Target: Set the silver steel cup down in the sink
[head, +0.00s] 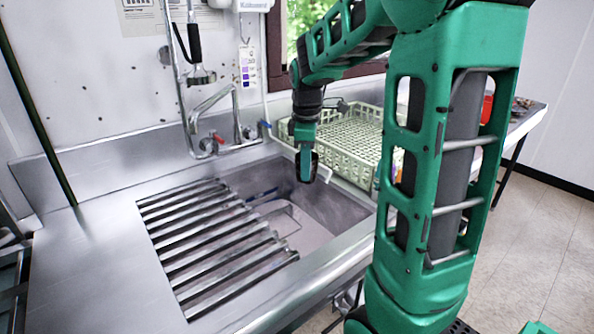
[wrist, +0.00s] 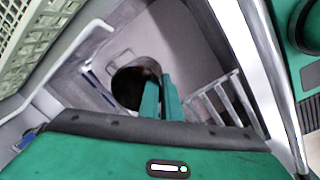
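The silver steel cup (wrist: 130,88) shows in the wrist view as a dark, round shape at my fingertips. My gripper (wrist: 162,98) has its two green fingers close together at the cup's edge, and looks shut on it. In the head view my gripper (head: 305,165) points down at the far right part of the sink (head: 335,207), with the dark cup (head: 316,164) beside the fingers. The cup appears held above the sink floor; the exact height is hard to tell. Part of the cup is hidden by the fingers.
A slatted metal rack (head: 205,240) covers the sink's left side. A pale green dish crate (head: 350,150) stands at the right edge. A faucet with a red knob (head: 215,138) is behind the sink. The basin's right part is open.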

